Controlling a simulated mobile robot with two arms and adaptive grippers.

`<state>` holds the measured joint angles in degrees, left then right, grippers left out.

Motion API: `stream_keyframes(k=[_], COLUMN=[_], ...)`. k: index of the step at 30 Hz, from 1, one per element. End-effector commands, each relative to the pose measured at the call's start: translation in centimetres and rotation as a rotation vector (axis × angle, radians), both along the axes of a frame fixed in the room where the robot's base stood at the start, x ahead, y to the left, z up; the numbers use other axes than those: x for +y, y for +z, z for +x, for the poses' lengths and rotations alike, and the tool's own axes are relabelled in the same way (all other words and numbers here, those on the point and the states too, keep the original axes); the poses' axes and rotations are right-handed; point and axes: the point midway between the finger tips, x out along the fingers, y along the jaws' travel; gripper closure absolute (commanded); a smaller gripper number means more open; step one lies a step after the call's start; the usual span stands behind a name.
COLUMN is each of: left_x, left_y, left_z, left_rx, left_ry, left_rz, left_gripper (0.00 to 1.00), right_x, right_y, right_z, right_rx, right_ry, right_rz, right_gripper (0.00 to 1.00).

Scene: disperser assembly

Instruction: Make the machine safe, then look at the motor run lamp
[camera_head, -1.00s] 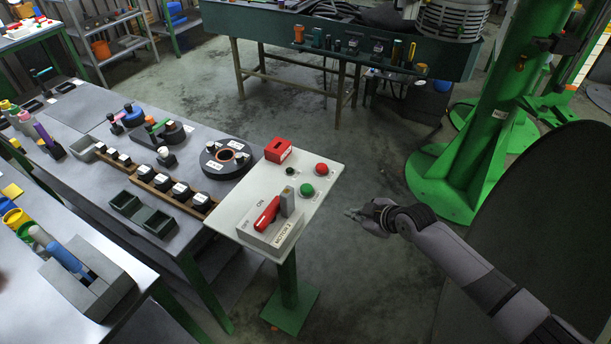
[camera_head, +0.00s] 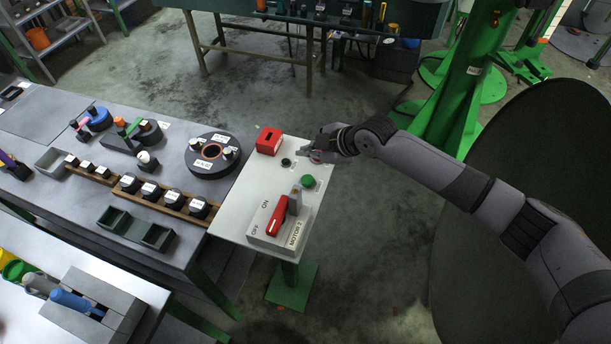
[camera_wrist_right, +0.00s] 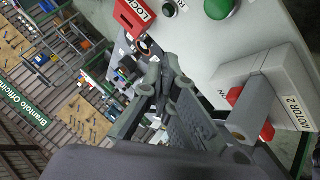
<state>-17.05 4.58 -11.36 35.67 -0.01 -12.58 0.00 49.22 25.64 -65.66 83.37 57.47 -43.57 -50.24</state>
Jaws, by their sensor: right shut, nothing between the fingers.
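The control panel (camera_head: 232,215) is a pale plate on a green post. On it, the MOTOR 2 box (camera_head: 297,238) carries a red switch handle (camera_head: 277,215), with ON and OFF lettering. I cannot tell its setting for sure. A grey block (camera_head: 295,202) stands beside the handle. A green button (camera_head: 308,181) and a small dark round fitting (camera_head: 286,162), possibly the lamp, sit above; the fitting looks unlit. My left gripper is not in view.
A red box (camera_head: 269,140) sits at the panel's top left; the wrist view shows part of its lettering. A grey bench (camera_head: 105,198) with labelled parts stands left of the panel. A green column (camera_head: 462,90) stands behind my right arm. The floor behind the panel is clear.

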Motion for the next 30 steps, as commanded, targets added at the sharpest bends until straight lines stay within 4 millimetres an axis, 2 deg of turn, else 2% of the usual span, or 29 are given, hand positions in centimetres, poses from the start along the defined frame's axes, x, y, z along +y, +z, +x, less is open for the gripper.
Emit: stream_keyframes(k=[3, 6, 10, 16, 24, 30], left_x=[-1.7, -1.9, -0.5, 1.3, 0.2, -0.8], left_y=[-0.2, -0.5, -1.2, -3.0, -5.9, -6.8], left_z=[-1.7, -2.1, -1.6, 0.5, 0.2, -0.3], left_rx=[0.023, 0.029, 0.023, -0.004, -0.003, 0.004], left_ry=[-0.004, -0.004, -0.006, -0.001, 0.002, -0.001], left_rz=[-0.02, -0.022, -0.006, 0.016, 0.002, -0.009], left_gripper=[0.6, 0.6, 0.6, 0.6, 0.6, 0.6], right_x=[0.0, 0.1, 0.1, 0.1, 0.1, 0.1], right_y=[-0.1, -0.5, -1.4, -4.0, -7.8, -8.8], right_z=[0.0, 0.0, 0.0, 0.0, 0.0, 0.0], right_rx=[0.0, 0.001, 0.001, 0.001, 0.0, 0.0], right_ry=[0.001, 0.0, 0.0, 0.0, -0.001, 0.0], right_rz=[0.001, 0.001, 0.001, 0.001, 0.002, 0.002], right_gripper=[1.0, 1.0, 1.0, 1.0, 1.0, 1.0])
